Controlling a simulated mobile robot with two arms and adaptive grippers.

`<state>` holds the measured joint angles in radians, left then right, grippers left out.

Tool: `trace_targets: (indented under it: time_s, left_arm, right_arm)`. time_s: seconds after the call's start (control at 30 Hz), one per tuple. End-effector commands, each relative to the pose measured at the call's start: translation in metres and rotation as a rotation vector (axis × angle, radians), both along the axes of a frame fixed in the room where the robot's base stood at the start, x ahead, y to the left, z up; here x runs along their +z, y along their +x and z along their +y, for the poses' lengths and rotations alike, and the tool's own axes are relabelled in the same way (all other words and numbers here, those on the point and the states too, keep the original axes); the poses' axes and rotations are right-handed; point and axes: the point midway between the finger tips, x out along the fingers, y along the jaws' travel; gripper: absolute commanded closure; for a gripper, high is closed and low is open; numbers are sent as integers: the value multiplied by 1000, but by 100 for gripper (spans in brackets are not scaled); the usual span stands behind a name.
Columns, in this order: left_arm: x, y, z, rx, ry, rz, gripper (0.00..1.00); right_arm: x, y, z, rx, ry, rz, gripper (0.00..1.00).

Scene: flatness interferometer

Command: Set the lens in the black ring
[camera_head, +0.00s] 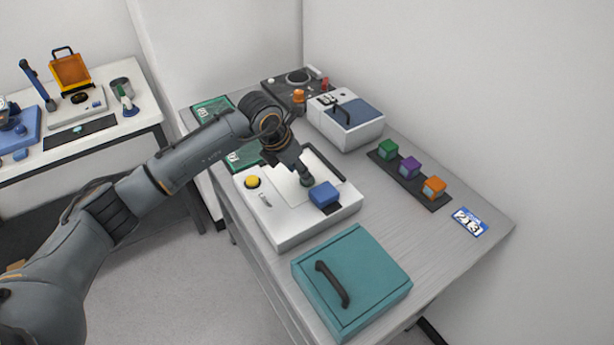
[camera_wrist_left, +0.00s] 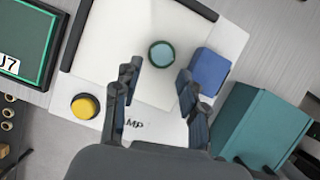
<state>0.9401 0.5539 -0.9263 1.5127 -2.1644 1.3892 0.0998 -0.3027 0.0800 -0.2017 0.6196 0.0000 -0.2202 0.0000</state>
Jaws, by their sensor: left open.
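A round teal glass disc, which looks like the lens (camera_wrist_left: 162,53), has a dark rim and lies on the white plate of a white instrument (camera_head: 285,222). I cannot tell whether the dark rim is the black ring or the lens's own edge. In the head view a small part of the disc (camera_head: 307,182) shows at my gripper's tip. My left gripper (camera_wrist_left: 159,77) is open and empty, its fingers pointing at the disc. In the wrist view the disc lies just beyond and between the fingertips. The head view also shows this gripper (camera_head: 303,174) over the plate. My right gripper is not in view.
A blue block (camera_head: 324,194) stands close beside the disc. A yellow knob (camera_head: 252,182) is on the instrument's left. A teal case (camera_head: 375,275) is in front, a white-and-blue box (camera_head: 362,128) behind. Coloured cubes stand on a dark strip (camera_head: 386,165) to the right.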

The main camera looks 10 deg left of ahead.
Motion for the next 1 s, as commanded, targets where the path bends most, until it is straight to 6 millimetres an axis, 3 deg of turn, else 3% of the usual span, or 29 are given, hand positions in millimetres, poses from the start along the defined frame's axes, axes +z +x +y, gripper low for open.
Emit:
trace_targets:
  time_s: [0.1,0.3,0.53,0.7,0.77,1.0]
  left_arm:
    - [-10,7,-8,-1,-2,5,58]
    - [-30,13,-11,-1,-1,1,58]
    - [-32,14,-11,-1,0,0,58]
    - [-32,14,-11,-1,0,0,88]
    - [-32,14,-11,-1,0,0,93]
    - [-31,14,-11,-1,-1,0,93]
  right_arm:
    - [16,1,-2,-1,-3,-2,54]
    - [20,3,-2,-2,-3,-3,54]
    - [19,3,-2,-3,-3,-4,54]
    - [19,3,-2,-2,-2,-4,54]
    - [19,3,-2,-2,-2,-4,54]
    - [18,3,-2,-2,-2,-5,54]
